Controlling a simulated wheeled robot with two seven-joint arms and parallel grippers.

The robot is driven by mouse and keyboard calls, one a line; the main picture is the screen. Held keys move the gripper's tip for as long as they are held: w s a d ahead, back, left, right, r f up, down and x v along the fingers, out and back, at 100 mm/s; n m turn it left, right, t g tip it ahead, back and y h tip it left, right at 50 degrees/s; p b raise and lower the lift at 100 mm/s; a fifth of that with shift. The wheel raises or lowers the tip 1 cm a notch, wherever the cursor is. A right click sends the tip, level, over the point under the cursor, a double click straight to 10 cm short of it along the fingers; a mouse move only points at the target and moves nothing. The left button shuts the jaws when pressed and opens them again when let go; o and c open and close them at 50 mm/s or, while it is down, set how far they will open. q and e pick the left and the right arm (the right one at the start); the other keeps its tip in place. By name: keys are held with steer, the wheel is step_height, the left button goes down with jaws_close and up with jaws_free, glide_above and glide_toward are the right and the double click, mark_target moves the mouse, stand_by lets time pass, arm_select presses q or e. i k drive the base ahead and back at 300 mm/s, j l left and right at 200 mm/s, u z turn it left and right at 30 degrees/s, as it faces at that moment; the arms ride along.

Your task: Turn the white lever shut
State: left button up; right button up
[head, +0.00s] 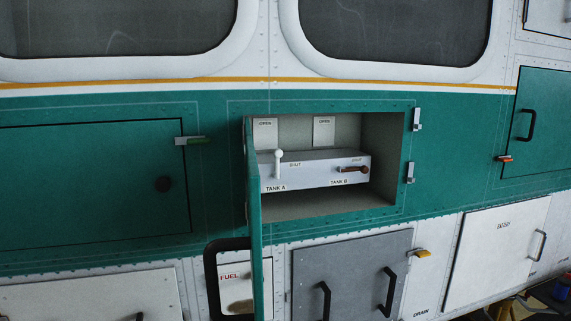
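The white lever (279,163) is in the open recess in the green side panel, at the left of a grey block (316,173) above the label TANK A. It stands upright, its round knob on top, below an OPEN plate (265,133). A SHUT label (295,164) is just right of it. A dark brown lever (352,169) above TANK B lies level, pointing left-right near its own SHUT label. Neither of my grippers shows in the head view.
The recess's green door (254,221) is swung open at its left edge, seen nearly edge-on beside the white lever. Latches (416,120) are on the right frame. Closed panels with handles surround it, including a grey door (350,276) below. The recess front is clear.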

mark_target(277, 152)
steer(key=i+l+u, duration=0.35)
steer(key=l, duration=0.45)
steer(key=l+u, duration=0.3)
steer(key=l, duration=0.45)
steer(key=i+l+u, duration=0.1)
steer(key=l+u, duration=0.25)
steer(key=l, duration=0.5)
